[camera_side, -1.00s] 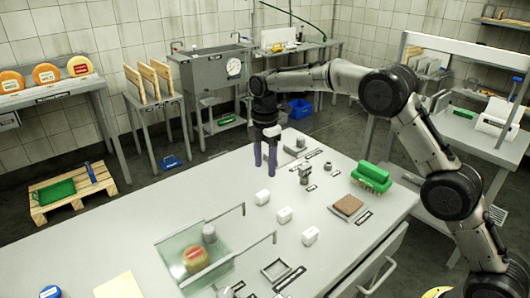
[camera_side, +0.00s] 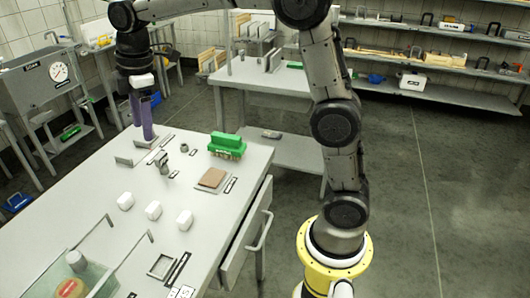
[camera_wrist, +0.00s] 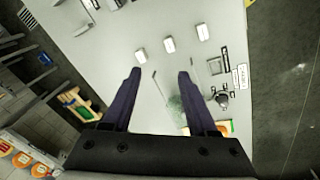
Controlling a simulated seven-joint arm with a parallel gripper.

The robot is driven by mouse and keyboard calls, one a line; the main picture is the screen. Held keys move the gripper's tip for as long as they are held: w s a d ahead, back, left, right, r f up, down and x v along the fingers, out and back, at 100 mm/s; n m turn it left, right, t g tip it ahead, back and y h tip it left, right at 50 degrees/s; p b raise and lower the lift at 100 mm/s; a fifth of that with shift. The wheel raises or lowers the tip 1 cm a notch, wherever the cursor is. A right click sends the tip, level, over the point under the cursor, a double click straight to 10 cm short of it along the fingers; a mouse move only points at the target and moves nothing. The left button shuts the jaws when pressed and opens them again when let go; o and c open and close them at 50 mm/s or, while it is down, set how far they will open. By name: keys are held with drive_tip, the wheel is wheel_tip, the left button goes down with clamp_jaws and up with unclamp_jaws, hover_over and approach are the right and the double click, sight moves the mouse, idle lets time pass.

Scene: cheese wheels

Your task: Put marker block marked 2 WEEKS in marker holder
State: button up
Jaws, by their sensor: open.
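Three white blocks stand in a loose row on the grey table: a left block (camera_side: 125,201), a middle block (camera_side: 153,210) and a right block (camera_side: 185,220). They also show in the wrist view (camera_wrist: 169,45). No marking is readable on them, so I cannot tell which is 2 WEEKS. A square dark frame (camera_side: 160,266) with a label beside it lies in front of them; it may be the marker holder. It also shows in the wrist view (camera_wrist: 215,66). My gripper (camera_side: 143,118) is open and empty above the table's far end, apart from the blocks. Its two fingers show in the wrist view (camera_wrist: 160,73).
A green brush (camera_side: 226,145), a brown pad (camera_side: 212,178) and small grey fittings (camera_side: 163,163) stand on the table's far part. A glass-sided tray (camera_side: 90,275) with a cheese wheel is at the front left. The table around the blocks is clear.

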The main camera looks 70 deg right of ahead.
drive_tip(key=s+d+m+t, duration=0.2)
drive_tip(key=s+m, duration=0.6)
drive_tip(key=s, duration=1.3)
drive_tip(key=shift+r+m+t, duration=0.3)
drive_tip(key=shift+t, duration=0.1)
drive_tip(key=shift+o, duration=0.5)
drive_tip(key=s+f+m+t, duration=0.1)
drive_tip(key=s+f+m, duration=0.2)
drive_tip(key=s, duration=0.3)
drive_tip(key=shift+s+d+f, duration=0.15)
drive_tip(key=shift+s+f, duration=0.05)
drive_tip(key=shift+f, duration=0.4)
